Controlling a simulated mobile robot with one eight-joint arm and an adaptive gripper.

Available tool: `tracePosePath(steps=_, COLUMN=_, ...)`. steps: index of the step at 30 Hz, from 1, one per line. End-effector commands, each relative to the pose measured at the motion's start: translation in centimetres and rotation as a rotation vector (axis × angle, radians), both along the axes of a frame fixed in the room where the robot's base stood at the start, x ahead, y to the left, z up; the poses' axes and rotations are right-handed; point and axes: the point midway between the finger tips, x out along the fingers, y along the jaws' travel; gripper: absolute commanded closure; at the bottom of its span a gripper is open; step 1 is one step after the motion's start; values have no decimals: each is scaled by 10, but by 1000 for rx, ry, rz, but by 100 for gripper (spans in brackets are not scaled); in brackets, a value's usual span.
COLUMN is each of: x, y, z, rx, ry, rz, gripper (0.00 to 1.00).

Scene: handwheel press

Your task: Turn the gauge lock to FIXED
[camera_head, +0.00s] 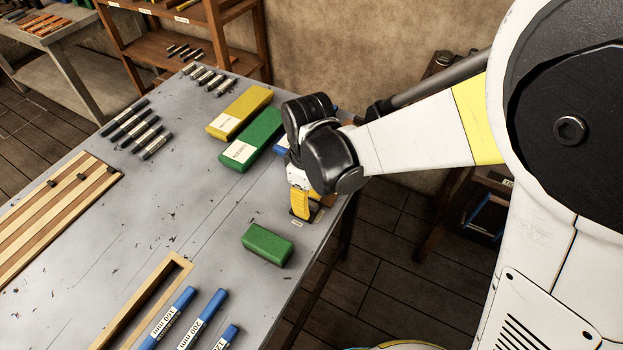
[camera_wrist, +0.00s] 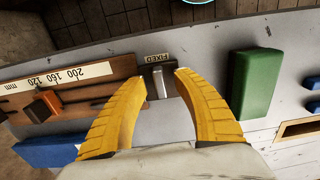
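The gauge lock (camera_wrist: 160,80) is a small grey metal piece in the wrist view, at the end of the wooden length gauge (camera_wrist: 100,92). It lies right beside a small label (camera_wrist: 157,57) reading FIXED. My gripper (camera_wrist: 163,84) has its yellow fingers apart, one on each side of the lock. I cannot tell whether either fingertip touches it. In the head view my gripper (camera_head: 300,208) points down at the table's right edge, and it hides the lock.
A green block (camera_wrist: 253,83) stands right of my fingers; the head view shows it too (camera_head: 267,246). A blue block (camera_wrist: 48,152) and an orange slider (camera_wrist: 45,105) are left. Long yellow (camera_head: 240,112) and green (camera_head: 252,139) blocks lie behind. The table's middle (camera_head: 190,200) is clear.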

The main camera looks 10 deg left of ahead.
Motion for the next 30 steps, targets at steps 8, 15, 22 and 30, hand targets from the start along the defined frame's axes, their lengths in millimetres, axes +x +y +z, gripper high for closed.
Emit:
tracePosePath(steps=8, x=0, y=0, z=2, rx=0, ry=0, rz=0, gripper=66)
tracePosePath(steps=15, x=0, y=0, z=37, rx=0, ry=0, rz=-1, gripper=66)
tracePosePath(steps=22, x=0, y=0, z=88, rx=0, ry=0, rz=0, gripper=66)
tracePosePath(steps=30, x=0, y=0, z=119, rx=0, ry=0, rz=0, gripper=66)
